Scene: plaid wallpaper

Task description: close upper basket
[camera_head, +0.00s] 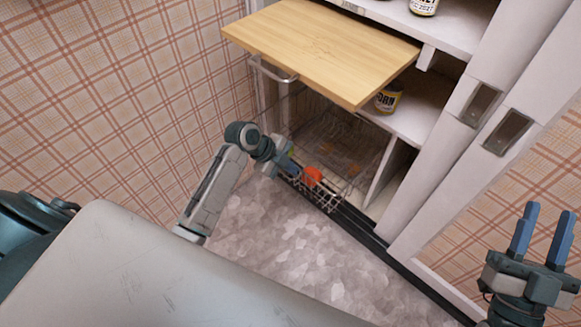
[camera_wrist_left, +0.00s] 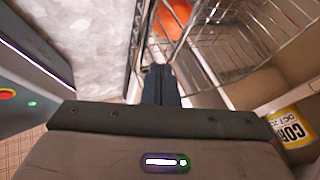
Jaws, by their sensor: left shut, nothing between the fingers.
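A wire basket (camera_head: 325,199) stands in the cabinet below the wooden board, with its front grid at the opening; it also shows in the left wrist view (camera_wrist_left: 205,45). I cannot clearly tell upper and lower basket wires apart. A round orange-red thing (camera_head: 312,176) is at the basket's front, also in the left wrist view (camera_wrist_left: 172,18). My left gripper (camera_head: 294,168) is shut and empty at the basket's front left; its fingers (camera_wrist_left: 160,72) are close to the front wires, contact unclear. My right gripper (camera_head: 549,211) is open and empty, far right, away from the basket.
A wooden board (camera_head: 320,50) sticks out above the basket, with a metal handle (camera_head: 273,70) under its left edge. A labelled yellow jar (camera_head: 388,98) stands on a shelf to the right. The floor in front is clear.

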